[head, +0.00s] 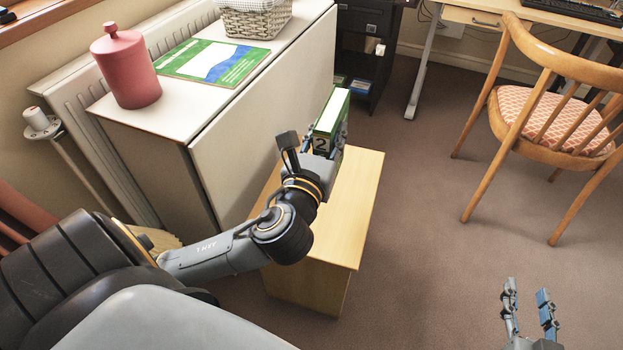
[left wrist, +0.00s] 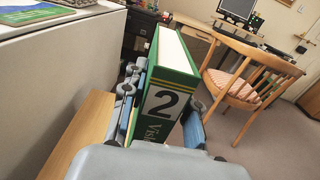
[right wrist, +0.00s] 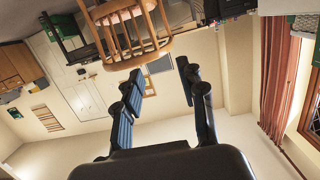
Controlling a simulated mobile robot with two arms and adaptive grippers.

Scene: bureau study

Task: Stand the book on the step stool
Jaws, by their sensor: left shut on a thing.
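The book (head: 330,118) is green with white pages and a "2" on its spine. In the head view it is upright over the far part of the wooden step stool (head: 350,205); I cannot tell whether its lower edge touches the stool. My left gripper (head: 322,140) is shut on the book, and the left wrist view shows the book (left wrist: 168,95) between its fingers, spine toward the camera. The stool top (left wrist: 80,135) shows at the left there. My right gripper (head: 530,305) is open and empty over the floor at the lower right; its spread fingers also show in the right wrist view (right wrist: 165,95).
A white cabinet (head: 262,95) stands close left of the stool, with a pink canister (head: 127,68), a green and blue booklet (head: 212,62) and a basket (head: 254,18) on top. A wooden chair (head: 555,115) stands at the right. Carpet between stool and chair is clear.

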